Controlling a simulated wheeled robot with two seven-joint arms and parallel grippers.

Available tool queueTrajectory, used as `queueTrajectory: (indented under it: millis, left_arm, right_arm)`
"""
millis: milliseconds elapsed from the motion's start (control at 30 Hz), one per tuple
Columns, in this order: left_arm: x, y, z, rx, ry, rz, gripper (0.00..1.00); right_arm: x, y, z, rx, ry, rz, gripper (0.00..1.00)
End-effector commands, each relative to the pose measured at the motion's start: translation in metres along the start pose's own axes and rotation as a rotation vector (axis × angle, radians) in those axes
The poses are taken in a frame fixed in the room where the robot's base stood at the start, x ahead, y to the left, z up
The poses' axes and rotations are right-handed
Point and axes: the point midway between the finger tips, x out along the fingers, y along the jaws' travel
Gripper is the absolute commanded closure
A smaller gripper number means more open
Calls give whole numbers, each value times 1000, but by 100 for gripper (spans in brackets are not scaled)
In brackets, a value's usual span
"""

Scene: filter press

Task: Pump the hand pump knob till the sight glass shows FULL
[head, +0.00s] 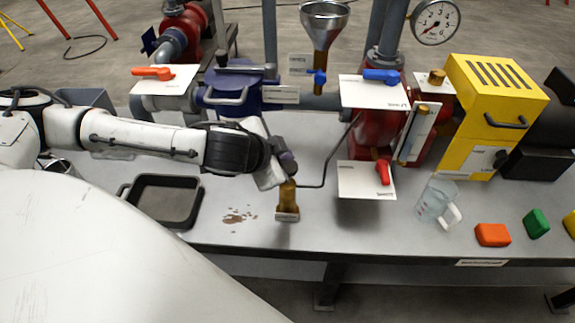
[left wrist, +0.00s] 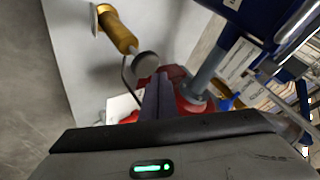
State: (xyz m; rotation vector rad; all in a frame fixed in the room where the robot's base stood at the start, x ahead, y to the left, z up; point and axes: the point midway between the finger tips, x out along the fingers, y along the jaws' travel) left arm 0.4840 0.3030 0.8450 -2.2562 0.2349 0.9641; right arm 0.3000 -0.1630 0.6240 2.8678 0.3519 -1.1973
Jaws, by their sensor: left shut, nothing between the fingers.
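The hand pump (head: 288,199) is a brass cylinder standing upright near the bench's front edge. In the left wrist view the pump (left wrist: 118,35) ends in a round grey knob (left wrist: 146,64). My left gripper (head: 288,165) is shut and empty at the top of the pump, its fingers largely covering the knob in the head view. In the left wrist view its closed fingers (left wrist: 157,92) lie close to the knob; I cannot tell whether they touch. The sight glass (head: 408,133) is a tube on a white panel at the right; its level is unreadable. My right gripper is not in view.
A black tray (head: 164,201) and a brown spill (head: 239,215) lie left of the pump. A red-handled valve plate (head: 366,181), clear jug (head: 437,202) and orange block (head: 492,235) are to the right. A thin pipe runs beside the pump.

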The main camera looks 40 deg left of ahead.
Motion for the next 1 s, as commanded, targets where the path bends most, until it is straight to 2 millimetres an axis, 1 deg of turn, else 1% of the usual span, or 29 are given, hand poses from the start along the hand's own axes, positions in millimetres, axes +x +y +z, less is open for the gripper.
queueTrajectory:
  millis: [500,1000]
  left_arm:
    - [0,0,0,0,0,0,100]
    - [0,0,0,0,0,0,100]
  right_arm:
    - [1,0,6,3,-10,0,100]
    - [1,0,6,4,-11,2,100]
